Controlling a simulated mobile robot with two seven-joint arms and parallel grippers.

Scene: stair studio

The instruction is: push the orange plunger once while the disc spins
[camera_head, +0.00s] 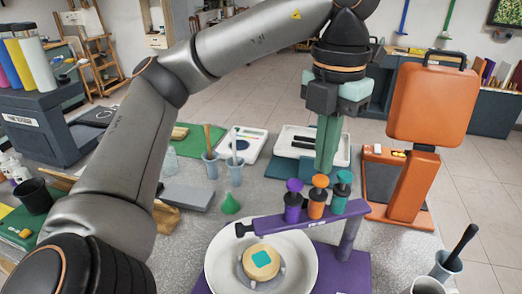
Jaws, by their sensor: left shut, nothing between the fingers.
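The orange plunger (317,197) stands on a purple bar (268,224), between a purple plunger (293,200) on its left and a teal plunger (341,188) on its right. My left gripper (327,172) is shut and empty, with its teal fingers pointing down, just above or behind the orange plunger's top; I cannot tell whether they touch. Below the bar, a round pale wooden disc (261,255) with a teal square on top sits inside a white bowl (219,267). Whether the disc spins cannot be seen from one frame. My right gripper is not in view.
An orange upright press-like device (430,105) stands right of the plungers. White trays (244,140), cups with tools (210,165) and a green cone (229,203) lie behind and left. A grey cup with a black-handled tool (447,266) stands front right.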

